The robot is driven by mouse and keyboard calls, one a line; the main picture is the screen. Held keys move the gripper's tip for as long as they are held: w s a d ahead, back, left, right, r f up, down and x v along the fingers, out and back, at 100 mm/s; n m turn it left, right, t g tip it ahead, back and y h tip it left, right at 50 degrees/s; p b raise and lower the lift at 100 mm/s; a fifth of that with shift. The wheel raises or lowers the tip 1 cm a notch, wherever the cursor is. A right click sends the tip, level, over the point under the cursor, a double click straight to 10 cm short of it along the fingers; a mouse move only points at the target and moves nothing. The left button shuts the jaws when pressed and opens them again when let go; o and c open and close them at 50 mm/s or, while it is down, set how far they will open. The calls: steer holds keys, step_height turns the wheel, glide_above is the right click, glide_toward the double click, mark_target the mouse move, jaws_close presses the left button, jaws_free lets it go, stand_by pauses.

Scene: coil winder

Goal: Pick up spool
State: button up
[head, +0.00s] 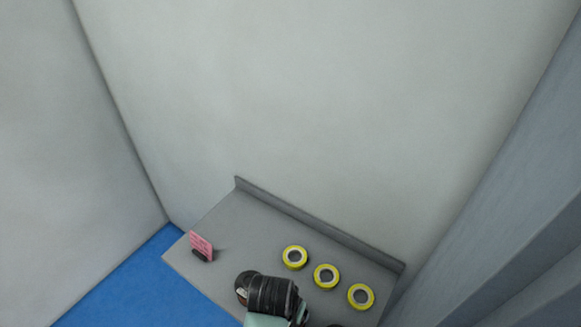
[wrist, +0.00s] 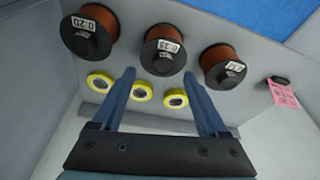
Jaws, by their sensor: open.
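Three spools of copper-brown wire with black flanges and white labels stand in a row in the wrist view: a left spool (wrist: 92,34), a middle spool (wrist: 163,50) and a right spool (wrist: 222,66). The left label seems to read 0.20 and the middle one 0.25, both upside down; the right label is too small to read surely. My gripper (wrist: 158,76) is open and empty, its two blue fingers pointing toward the middle spool, with the tips on either side of it in the picture. Contact cannot be told. I cannot make out the spools in the head view.
A grey bench (head: 235,222) with a raised back edge stands against the wall. Three yellow tape rolls (head: 325,275) lie along its back. A pink card (head: 201,244) stands at its left end. Blue floor (head: 150,285) shows at left. My arm covers the bench front.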

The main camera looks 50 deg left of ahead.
steer(key=shift+a+p+x, duration=0.15)
steer(key=shift+p+x, duration=0.15)
steer(key=shift+x, duration=0.95)
steer(key=shift+a+p+x, duration=0.2)
steer(key=shift+p+x, duration=0.1)
steer(key=shift+x, duration=0.9)
jaws_close()
steer(key=shift+w+r, duration=0.1)
